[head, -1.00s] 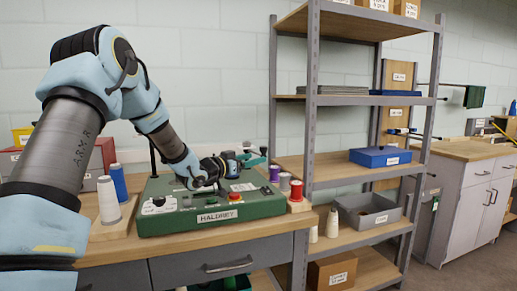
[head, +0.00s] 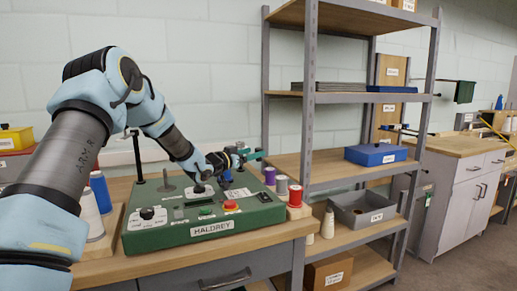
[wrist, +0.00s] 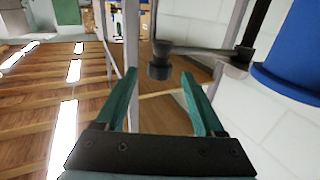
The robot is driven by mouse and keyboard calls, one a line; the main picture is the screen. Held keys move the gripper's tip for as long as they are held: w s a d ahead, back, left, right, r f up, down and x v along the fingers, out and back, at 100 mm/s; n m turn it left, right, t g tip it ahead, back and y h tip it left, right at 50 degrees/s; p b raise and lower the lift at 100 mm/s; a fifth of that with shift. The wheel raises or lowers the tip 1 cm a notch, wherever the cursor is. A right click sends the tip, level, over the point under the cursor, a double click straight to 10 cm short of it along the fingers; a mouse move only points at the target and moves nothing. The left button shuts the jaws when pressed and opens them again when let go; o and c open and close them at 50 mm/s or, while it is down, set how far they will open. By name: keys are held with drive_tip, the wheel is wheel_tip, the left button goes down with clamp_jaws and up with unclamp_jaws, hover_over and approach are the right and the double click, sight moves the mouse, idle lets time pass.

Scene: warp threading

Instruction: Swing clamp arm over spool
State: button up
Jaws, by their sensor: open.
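The green HALDREY machine (head: 205,215) sits on the wooden bench in the head view. A black upright post (head: 137,155) rises at its back left, and a grey spindle with a disc base (head: 168,181) stands beside it. A blue-purple spool (head: 226,178) shows under my gripper. My gripper (head: 257,156) is open above the machine's right side, teal fingers pointing right. In the wrist view a dark metal arm with a round knob end (wrist: 160,68), apparently the clamp arm, appears around the gap between the fingertips; contact is unclear. A large blue round thing (wrist: 292,55), probably a spool, is at the right edge.
Purple, grey and red spools (head: 295,196) stand in a row right of the machine. A metal shelf unit (head: 308,110) rises close behind them, with a blue box (head: 375,155) and a grey bin (head: 362,208). White and blue spools (head: 100,192) stand at the left.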

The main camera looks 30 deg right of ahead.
sight(256, 151)
drive_tip(key=shift+p+x, duration=0.4)
drive_tip(key=shift+x, duration=1.6)
drive_tip(key=shift+c, duration=0.2)
clamp_jaws()
